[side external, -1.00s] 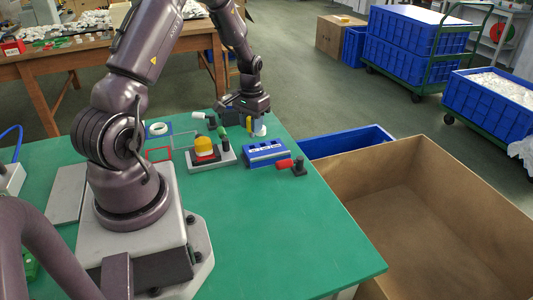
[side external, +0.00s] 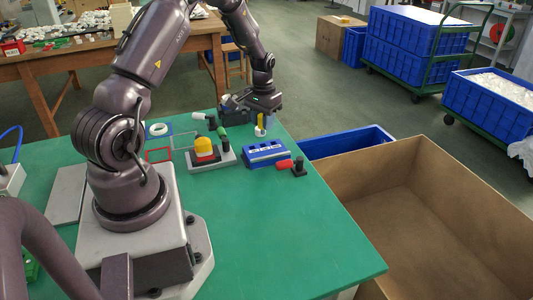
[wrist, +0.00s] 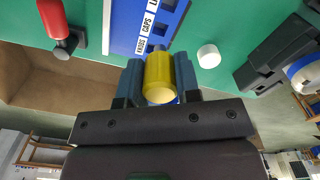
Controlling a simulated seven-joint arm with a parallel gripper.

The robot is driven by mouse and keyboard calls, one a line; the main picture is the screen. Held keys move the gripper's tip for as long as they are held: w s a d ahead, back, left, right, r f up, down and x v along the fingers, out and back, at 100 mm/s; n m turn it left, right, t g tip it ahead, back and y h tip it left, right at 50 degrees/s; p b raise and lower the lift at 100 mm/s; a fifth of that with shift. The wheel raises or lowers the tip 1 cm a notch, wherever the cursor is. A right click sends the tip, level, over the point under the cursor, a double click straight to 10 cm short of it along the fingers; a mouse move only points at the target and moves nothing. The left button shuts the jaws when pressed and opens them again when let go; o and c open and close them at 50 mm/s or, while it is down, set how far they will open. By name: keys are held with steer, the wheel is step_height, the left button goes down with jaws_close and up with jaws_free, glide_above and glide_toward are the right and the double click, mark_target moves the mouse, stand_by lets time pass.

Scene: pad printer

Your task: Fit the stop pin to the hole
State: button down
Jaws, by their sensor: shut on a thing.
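My gripper (wrist: 160,85) is shut on a yellow cylindrical pin (wrist: 159,77), apparently the stop pin, with a grey tip pointing away from the wrist. In the side view my gripper (side external: 262,112) holds the yellow pin (side external: 261,120) over the far part of the green table, behind the blue labelled box. The pin looks about upright; I cannot tell its gap from the table. A grey fixture (side external: 226,157) with a yellow-topped red and black part stands left of the blue box. I cannot make out the hole in either view.
The blue labelled box (side external: 265,153) is near the pin; its label strip also shows in the wrist view (wrist: 146,28). A red-handled dark part (side external: 298,167) lies right of it. A white cylinder (wrist: 208,56) stands beside the pin. A dark block (wrist: 280,58) is at right. The front table is clear.

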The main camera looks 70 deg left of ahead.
steer(key=shift+f, duration=0.1)
steer(key=shift+f, duration=1.5)
steer(key=shift+f, duration=0.4)
steer(key=shift+f, duration=0.45)
steer(key=shift+f, duration=0.5)
stand_by(0.4)
steer(key=c, duration=0.8)
jaws_free()
steer(key=shift+o, duration=0.2)
